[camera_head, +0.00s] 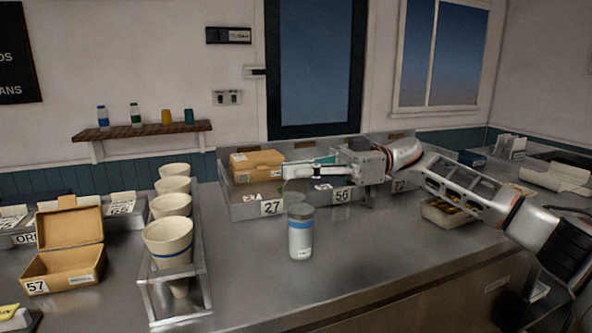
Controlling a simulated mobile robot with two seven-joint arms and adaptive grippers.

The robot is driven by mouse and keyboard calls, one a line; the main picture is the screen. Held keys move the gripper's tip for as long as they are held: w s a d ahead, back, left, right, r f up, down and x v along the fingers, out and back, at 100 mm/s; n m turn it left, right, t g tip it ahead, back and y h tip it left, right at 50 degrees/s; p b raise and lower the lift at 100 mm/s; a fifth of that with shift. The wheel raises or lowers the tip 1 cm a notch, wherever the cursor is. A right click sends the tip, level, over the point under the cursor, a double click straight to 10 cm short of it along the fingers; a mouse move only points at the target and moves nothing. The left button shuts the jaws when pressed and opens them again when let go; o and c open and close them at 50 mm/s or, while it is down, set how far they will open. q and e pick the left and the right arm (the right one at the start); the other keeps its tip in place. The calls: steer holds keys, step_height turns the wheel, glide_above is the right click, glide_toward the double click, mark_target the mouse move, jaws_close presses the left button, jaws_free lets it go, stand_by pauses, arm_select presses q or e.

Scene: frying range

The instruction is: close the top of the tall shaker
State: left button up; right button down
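The tall shaker (301,237) stands upright on the steel counter, right of the picture's middle. It has a pale body with a blue band and a grey top. A faint, clear flap (296,190) seems to stand raised above its rim; its hinge is too small to make out. My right gripper (286,171) reaches in from the right, with its fingers pointing left above and behind the shaker, close to the raised flap. I cannot tell whether they touch. The fingers overlap edge-on, so their opening is unclear. My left gripper is not in view.
The steel counter (249,270) is clear around the shaker's front. A rack (147,298) of stacked cups stands left, beside an open cardboard box (68,273). Numbered bins (240,212) and a closed carton (257,165) lie behind. A small tray (432,215) sits right, under my arm.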

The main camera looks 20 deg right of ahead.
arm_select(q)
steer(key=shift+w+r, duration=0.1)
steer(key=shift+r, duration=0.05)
arm_select(e)
steer(key=shift+s, duration=0.1)
